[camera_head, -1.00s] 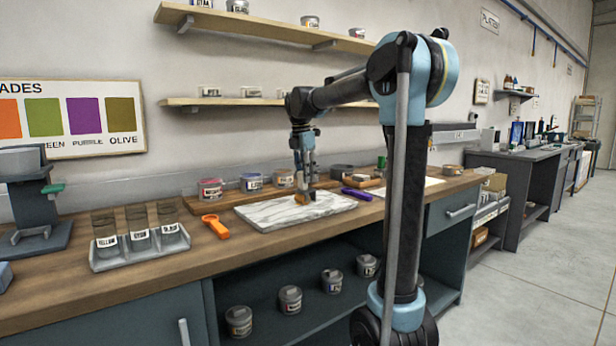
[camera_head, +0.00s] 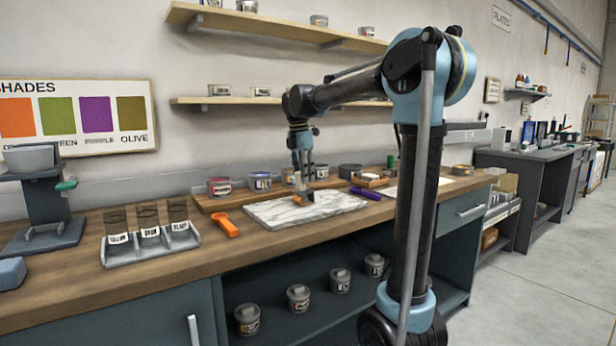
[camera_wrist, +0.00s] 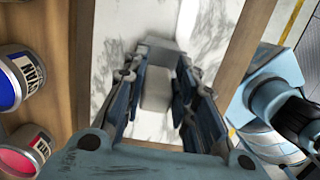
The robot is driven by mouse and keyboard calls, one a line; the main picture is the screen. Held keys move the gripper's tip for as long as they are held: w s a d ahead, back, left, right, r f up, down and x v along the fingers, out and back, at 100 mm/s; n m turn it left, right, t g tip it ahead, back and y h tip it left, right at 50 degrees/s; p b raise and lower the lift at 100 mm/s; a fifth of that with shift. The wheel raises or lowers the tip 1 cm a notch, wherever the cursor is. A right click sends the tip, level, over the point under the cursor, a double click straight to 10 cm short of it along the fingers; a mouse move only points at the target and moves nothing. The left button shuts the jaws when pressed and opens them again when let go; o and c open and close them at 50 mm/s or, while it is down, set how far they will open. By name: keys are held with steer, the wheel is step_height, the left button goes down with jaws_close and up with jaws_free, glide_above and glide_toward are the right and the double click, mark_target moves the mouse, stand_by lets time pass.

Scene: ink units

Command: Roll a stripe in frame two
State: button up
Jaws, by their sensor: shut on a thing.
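My gripper (camera_head: 306,184) points down over the white marble slab (camera_head: 336,208) on the bench. In the wrist view its fingers (camera_wrist: 160,95) close on a small grey block-shaped tool (camera_wrist: 157,90). In the head view an orange-brown end of this tool (camera_head: 302,198) is at the slab surface; I cannot tell whether it touches. An orange-handled tool (camera_head: 227,226) lies left of the slab, and a purple one (camera_head: 366,193) lies to its right. A pale sheet (camera_head: 405,189) lies further right, partly behind my arm. No frame number is readable on it.
Labelled ink tins (camera_head: 219,187) stand on a wooden board behind the slab. A grey rack (camera_head: 152,246) with several dark-topped labelled pieces stands at left. A press-like stand (camera_head: 45,200) is at far left. Bare bench lies along the front edge.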

steer(key=shift+s+a, duration=0.4)
steer(key=shift+a, duration=0.15)
steer(key=shift+r, duration=3)
